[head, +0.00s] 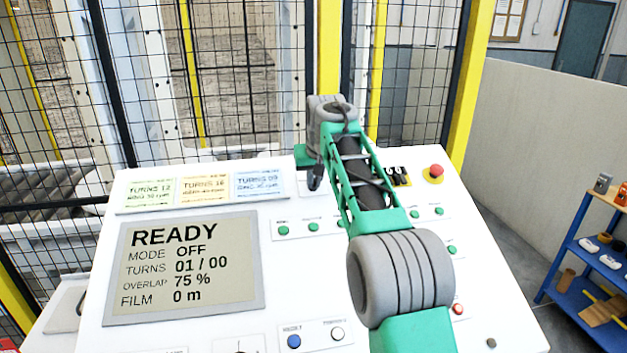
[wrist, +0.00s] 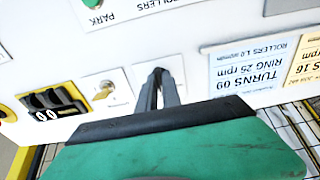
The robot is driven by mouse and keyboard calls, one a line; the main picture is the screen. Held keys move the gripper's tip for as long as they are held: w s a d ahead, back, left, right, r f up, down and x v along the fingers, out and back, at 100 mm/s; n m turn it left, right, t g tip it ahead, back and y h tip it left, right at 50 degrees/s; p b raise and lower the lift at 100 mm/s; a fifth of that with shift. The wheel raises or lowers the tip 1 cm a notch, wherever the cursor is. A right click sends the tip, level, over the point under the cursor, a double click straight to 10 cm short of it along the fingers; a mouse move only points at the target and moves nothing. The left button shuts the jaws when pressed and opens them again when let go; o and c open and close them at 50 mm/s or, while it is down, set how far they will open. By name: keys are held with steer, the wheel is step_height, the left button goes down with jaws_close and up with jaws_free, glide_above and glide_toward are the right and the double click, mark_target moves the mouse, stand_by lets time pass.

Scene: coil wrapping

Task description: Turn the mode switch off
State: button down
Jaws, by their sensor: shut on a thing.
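The control panel's display (head: 187,265) reads READY, with MODE OFF below it. My gripper (head: 315,185) is at the panel's upper part, just right of the pale blue TURNS 09 card.
A red button (head: 436,171) is at the panel's upper right. Green buttons (head: 313,227) line the panel below. A mesh fence (head: 240,80) stands behind.

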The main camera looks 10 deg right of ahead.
steer(key=c, duration=1.5)
jaws_free()
steer(key=v, duration=0.7)
steer(key=shift+s+r+b, duration=0.2)
steer(key=shift+r+b, duration=0.1)
steer(key=shift+r, duration=0.05)
steer(key=shift+g, duration=0.8)
steer(key=s+f, duration=0.7)
steer(key=s, duration=0.4)
steer(key=s+f, duration=0.7)
steer(key=s, duration=0.5)
steer(key=s+f, duration=0.7)
steer(key=s, duration=0.4)
steer(key=shift+s+a+f, duration=0.2)
steer(key=shift+s+f, duration=0.05)
steer(key=shift+f, duration=0.15)
